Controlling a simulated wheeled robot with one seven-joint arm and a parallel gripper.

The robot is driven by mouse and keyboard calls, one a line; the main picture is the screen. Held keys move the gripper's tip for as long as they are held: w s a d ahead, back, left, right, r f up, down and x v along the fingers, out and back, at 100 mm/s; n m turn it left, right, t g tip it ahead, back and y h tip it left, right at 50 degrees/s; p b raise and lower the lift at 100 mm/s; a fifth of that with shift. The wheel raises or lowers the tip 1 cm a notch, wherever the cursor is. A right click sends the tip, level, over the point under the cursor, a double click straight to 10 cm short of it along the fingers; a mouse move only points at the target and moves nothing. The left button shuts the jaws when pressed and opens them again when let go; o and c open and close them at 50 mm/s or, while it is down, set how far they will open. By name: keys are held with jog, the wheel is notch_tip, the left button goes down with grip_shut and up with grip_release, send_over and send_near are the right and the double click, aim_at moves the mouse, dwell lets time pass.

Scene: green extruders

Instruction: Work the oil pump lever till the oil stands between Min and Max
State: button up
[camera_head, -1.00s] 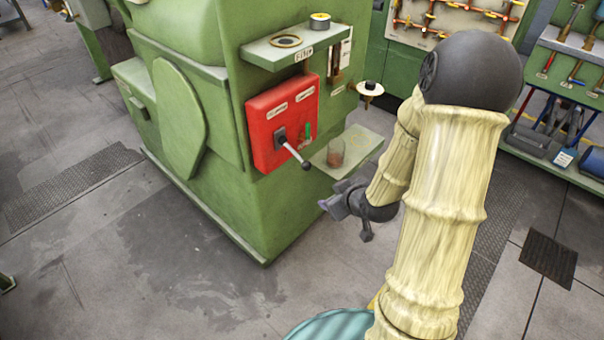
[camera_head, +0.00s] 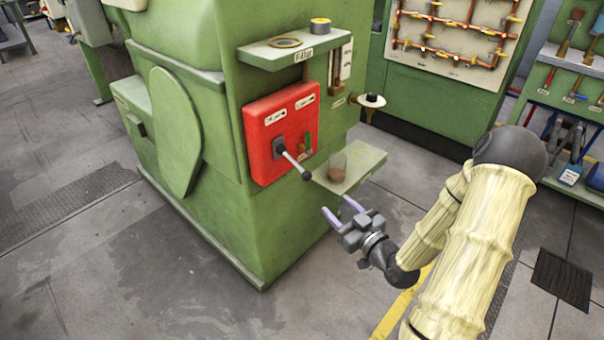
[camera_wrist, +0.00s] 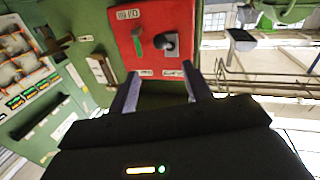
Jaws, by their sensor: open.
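A red box (camera_head: 281,133) is on the green machine's side. A dark lever with a ball end (camera_head: 292,160) sticks out of it toward lower right. A small green handle (camera_head: 307,142) is beside it. In the wrist view the dark lever (camera_wrist: 166,42) is seen nearly end-on, the green handle (camera_wrist: 134,57) to its left. A narrow gauge with a white plate (camera_head: 346,60) is above right of the box; its oil level and marks are too small to read. My gripper (camera_head: 340,209) is open and empty, below right of the lever and apart from it.
A dark knob over a pale disc (camera_head: 370,101) sticks out above the shelf. A top ledge (camera_head: 262,58) overhangs the red box. The floor in front is clear.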

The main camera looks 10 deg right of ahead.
aim_at(303, 171)
jog(key=b+x, duration=0.4)
jog(key=x, duration=1.3)
jog(key=shift+w+a, duration=0.1)
jog(key=shift+w, duration=0.05)
grip_shut()
